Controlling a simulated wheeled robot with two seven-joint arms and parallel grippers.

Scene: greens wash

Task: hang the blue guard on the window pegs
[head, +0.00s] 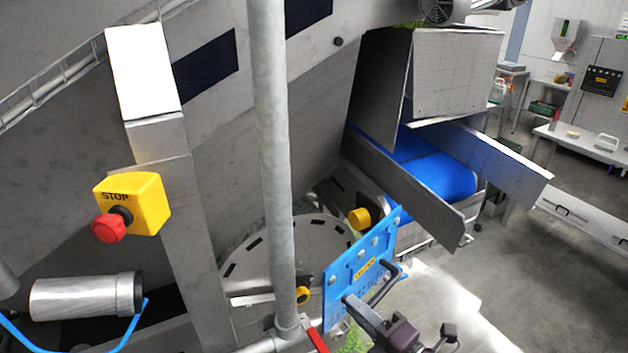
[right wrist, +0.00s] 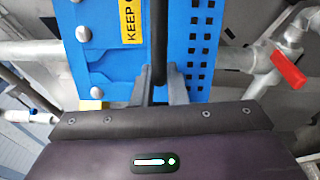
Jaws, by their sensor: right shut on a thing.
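My right gripper (head: 362,308) is shut on that handle and holds the panel upright, seen at a slant. In the right wrist view the fingers (right wrist: 162,90) close around the black handle, with the guard (right wrist: 183,30) behind it. A yellow knob (head: 358,218) shows just above the guard and another (head: 302,294) beside its left edge; I cannot tell if these are the pegs. The guard covers part of the opening. My left gripper is out of view.
A grey vertical pipe (head: 272,150) stands left of the guard. A yellow stop box (head: 140,203) with a red button is further left. A blue conveyor (head: 435,175) and metal chute are behind right; floor at right is clear.

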